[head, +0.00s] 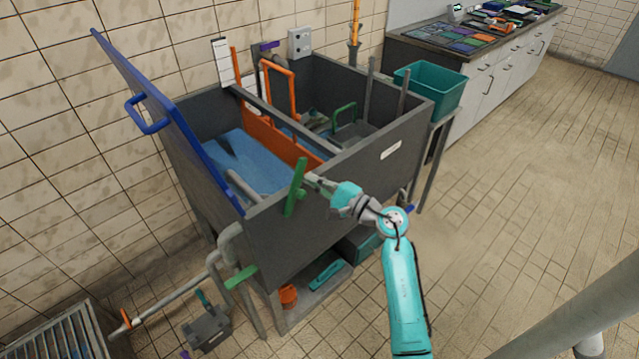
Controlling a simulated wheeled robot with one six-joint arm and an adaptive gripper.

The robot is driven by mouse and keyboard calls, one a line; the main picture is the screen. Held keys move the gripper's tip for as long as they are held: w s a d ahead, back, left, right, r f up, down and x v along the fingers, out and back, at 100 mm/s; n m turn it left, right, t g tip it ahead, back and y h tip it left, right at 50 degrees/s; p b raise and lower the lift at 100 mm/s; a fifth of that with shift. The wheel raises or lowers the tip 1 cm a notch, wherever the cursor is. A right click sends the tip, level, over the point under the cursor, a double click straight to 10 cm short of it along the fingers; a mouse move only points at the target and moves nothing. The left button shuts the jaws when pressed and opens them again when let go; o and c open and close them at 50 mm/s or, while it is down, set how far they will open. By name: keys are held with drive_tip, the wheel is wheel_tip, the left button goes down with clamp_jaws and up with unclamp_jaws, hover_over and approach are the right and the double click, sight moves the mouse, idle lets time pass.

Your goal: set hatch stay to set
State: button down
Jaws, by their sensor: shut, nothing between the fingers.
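A large dark grey tank (318,225) stands against the tiled wall. A blue hatch (165,110) with a blue loop handle (148,112) stands raised and tilted at the tank's left side. A green bar (295,188) stands nearly upright at the tank's front wall, near its top edge; it may be the hatch stay, but no label shows this. My gripper (312,181) is shut and empty, just right of the green bar. I cannot tell whether its tips touch the bar.
Inside the tank are blue water (245,160), an orange gate (270,135) and a grey crossbar. A teal bin (430,88) stands at the tank's right. A pump-like box (207,328) and pipes are on the floor at left.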

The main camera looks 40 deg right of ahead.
sight(299, 178)
drive_tip(key=a+n, duration=0.1)
drive_tip(key=a+r+n, duration=0.1)
drive_tip(key=shift+a+r+g, duration=0.25)
drive_tip(key=shift+a+g, duration=0.05)
drive_tip(key=shift+g, duration=0.1)
drive_tip(key=a, duration=0.8)
drive_tip(key=shift+s+a, duration=0.15)
drive_tip(key=shift+a, duration=0.15)
idle(0.3)
